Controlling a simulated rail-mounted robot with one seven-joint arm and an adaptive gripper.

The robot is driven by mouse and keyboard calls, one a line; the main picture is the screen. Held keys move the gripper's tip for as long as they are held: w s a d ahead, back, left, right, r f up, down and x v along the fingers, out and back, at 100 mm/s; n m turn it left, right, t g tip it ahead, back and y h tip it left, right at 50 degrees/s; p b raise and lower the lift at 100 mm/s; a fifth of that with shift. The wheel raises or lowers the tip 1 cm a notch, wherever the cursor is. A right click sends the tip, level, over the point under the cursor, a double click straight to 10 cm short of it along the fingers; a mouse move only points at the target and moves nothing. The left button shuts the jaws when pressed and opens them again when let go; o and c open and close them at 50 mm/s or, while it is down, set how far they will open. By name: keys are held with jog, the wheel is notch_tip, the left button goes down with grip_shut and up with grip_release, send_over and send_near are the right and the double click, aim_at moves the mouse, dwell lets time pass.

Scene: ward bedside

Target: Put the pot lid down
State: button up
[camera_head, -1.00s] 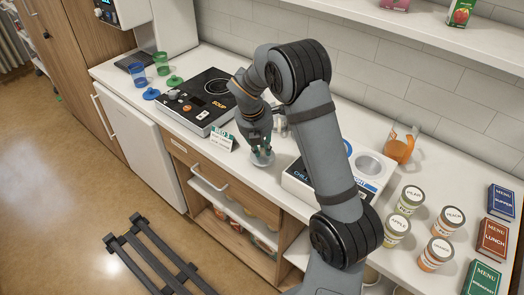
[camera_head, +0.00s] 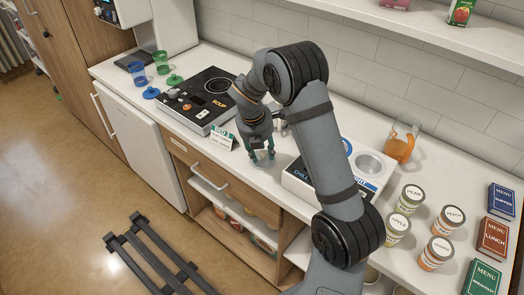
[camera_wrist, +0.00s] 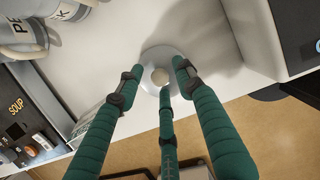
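The pot lid (camera_wrist: 148,57) is a round grey disc with a pale knob (camera_wrist: 160,76), lying on the white counter near its front edge. In the head view the lid (camera_head: 263,163) is partly hidden by my fingers. My gripper (camera_wrist: 161,77) has three green fingers. They are spread around the knob, with gaps between the fingertips and the knob in the wrist view. In the head view my gripper (camera_head: 262,154) points down at the counter, between the hob and the white chill unit.
A black hob (camera_head: 213,86) with a soup label stands left, with a small sign card (camera_head: 222,139) in front. The white chill unit (camera_head: 299,184) is close on the right. Grey lettered vessels with handles (camera_wrist: 22,37) show in the wrist view. Labelled cups (camera_head: 396,226) stand farther right.

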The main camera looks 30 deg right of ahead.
aim_at(262, 154)
jog(key=shift+a+r, duration=0.1)
jog(key=shift+r, duration=0.45)
jog(key=v, duration=1.1)
jog(key=shift+p, duration=0.4)
jog(key=shift+s, duration=0.1)
jog(key=x, duration=1.1)
jog(key=shift+f+b, duration=0.25)
jog(key=shift+b, duration=0.1)
jog(key=shift+f, duration=0.1)
jog(key=shift+r, duration=1.6)
jog(key=shift+f, duration=0.1)
